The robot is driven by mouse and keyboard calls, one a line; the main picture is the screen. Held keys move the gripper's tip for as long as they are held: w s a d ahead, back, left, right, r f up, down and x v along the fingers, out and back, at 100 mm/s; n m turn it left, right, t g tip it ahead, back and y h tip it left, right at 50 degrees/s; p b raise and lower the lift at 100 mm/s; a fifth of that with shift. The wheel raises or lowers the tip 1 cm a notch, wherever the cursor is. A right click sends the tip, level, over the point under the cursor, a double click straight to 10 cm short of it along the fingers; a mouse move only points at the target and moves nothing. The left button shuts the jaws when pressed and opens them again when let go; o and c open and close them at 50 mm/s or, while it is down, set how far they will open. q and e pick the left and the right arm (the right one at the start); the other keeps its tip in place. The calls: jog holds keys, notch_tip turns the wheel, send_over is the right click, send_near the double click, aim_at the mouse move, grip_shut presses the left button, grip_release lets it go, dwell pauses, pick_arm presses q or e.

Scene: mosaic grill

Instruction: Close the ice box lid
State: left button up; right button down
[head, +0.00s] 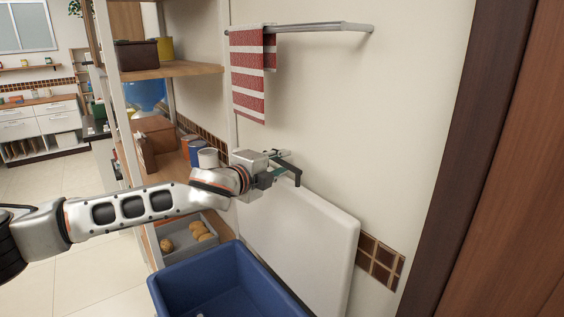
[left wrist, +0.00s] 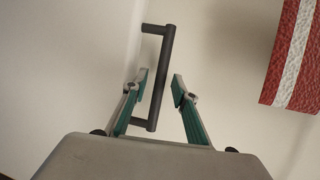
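The ice box (head: 215,280) is a blue open-topped tub at the bottom of the head view. Its white lid (head: 305,235) stands raised, close to the wall behind the tub. A dark bar handle (head: 290,170) is at the lid's upper edge, partly hidden by my gripper. My left gripper (head: 281,163) is at this handle. In the left wrist view, the handle (left wrist: 158,75) passes between the two fingers of the left gripper (left wrist: 160,83). The fingers are apart, with gaps visible beside the bar. My right gripper is in neither view.
A wooden shelf unit (head: 170,70) with boxes and jars stands left of the lid, close to my left arm. A grey crate (head: 185,238) with brown round items sits low beside the tub. A striped towel (head: 248,75) hangs from a wall rail (head: 315,27) above.

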pick_arm(q)
jog(key=shift+w+d+f, duration=0.1)
jog(key=shift+w+d, duration=0.15)
jog(key=shift+w, duration=0.1)
grip_shut()
